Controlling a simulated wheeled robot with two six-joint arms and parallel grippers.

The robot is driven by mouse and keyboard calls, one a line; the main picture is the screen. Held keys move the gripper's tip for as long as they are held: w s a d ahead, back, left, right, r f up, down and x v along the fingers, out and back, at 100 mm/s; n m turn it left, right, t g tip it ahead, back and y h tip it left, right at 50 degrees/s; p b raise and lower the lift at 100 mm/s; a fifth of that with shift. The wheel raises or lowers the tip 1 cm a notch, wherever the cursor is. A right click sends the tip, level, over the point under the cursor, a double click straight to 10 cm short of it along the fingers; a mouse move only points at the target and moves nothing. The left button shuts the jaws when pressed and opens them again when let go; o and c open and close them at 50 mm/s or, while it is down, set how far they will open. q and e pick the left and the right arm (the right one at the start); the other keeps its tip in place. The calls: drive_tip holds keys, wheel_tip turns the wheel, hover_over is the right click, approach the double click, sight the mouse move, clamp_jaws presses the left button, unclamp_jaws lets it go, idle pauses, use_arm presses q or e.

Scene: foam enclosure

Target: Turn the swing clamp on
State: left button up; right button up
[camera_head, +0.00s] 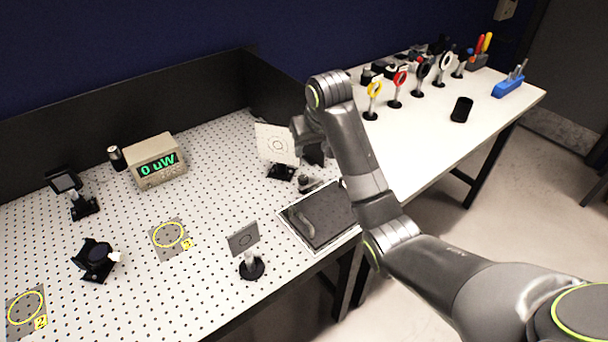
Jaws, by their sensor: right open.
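My right arm comes in from the lower right and bends down over the board. My right gripper (314,154) is open, just right of a white target card (277,143) on a black base, and is partly hidden by my own arm. A small dark and metallic fitting (306,184) sits on the board just below the gripper; it may be the swing clamp, but I cannot tell for sure. I cannot see a gap or contact between them. My left gripper is not in view.
A meter (158,160) reads 0 uW. Coloured ring holders (374,88) stand on the white table behind. A dark wall (120,110) borders the board.

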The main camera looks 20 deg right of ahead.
sight(303, 177)
drive_tip(key=p+x, duration=0.1)
drive_tip(key=x, duration=1.4)
drive_tip(key=shift+f+p, duration=0.4)
drive_tip(key=shift+c, duration=0.2)
drive_tip(key=c, duration=0.9)
